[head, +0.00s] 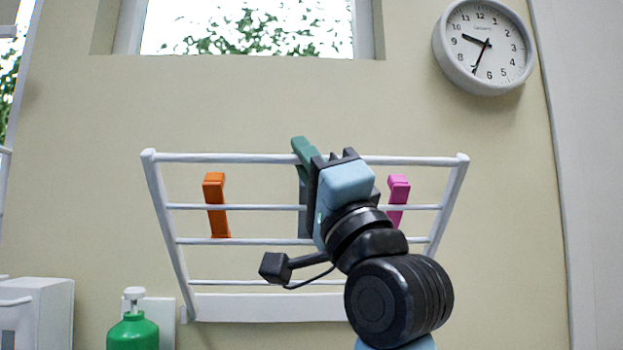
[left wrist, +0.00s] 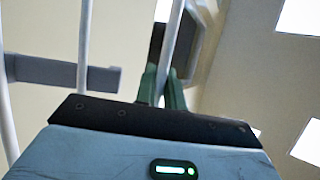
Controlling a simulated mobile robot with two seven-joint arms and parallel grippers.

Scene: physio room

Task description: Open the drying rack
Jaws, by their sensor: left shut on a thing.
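The white drying rack (head: 260,206) is mounted low on the wall. Its frame looks wider at the top bar than at the base rail, so it seems to lean out from the wall; the exact angle is hard to tell. My left gripper (head: 304,152) is at the middle of the top bar, with its green fingers shut on it. In the left wrist view the green fingers (left wrist: 163,88) close around a white bar. The gripper and arm hide part of the rack's middle and lower right. My right gripper is not in view.
An orange peg (head: 215,205) and a pink peg (head: 398,200) hang on the rack. A grey peg-like piece (left wrist: 65,73) also shows. A green pump bottle (head: 133,328) and a white box (head: 42,312) stand lower left. A clock (head: 484,46) and window (head: 250,28) are above.

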